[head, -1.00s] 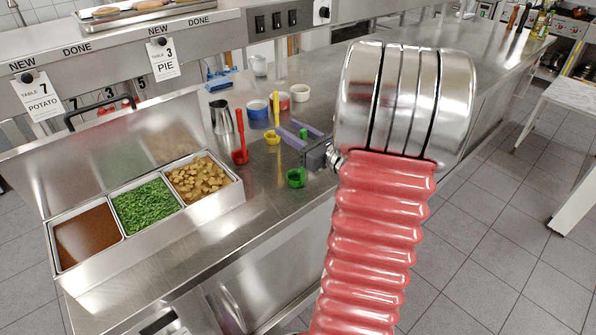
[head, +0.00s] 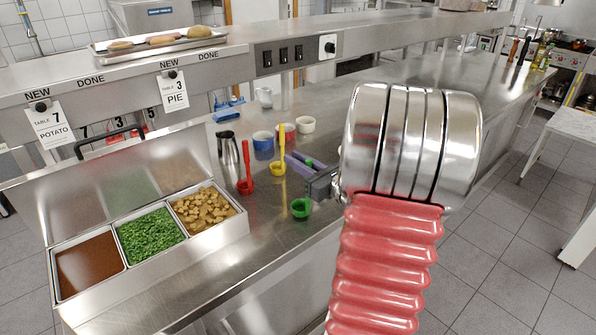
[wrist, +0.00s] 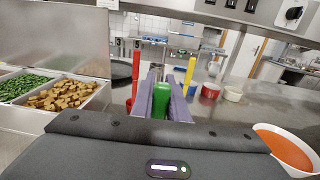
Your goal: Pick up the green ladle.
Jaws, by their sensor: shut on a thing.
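The green ladle stands on the steel counter, its green bowl (head: 301,208) showing just below my gripper (head: 299,160) in the head view. My gripper's purple fingers are shut on the ladle's upright handle. In the wrist view the green handle (wrist: 160,104) sits between the two fingers, and the bowl is hidden behind the gripper's body. The bowl looks to be at counter level; I cannot tell whether it touches the counter.
A red ladle (head: 245,184) and a yellow ladle (head: 278,167) stand close by on the left. A steel jug (head: 228,148) and several cups are behind. Food pans (head: 148,237) lie left. A white bowl of orange soup (wrist: 286,150) is near right in the wrist view.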

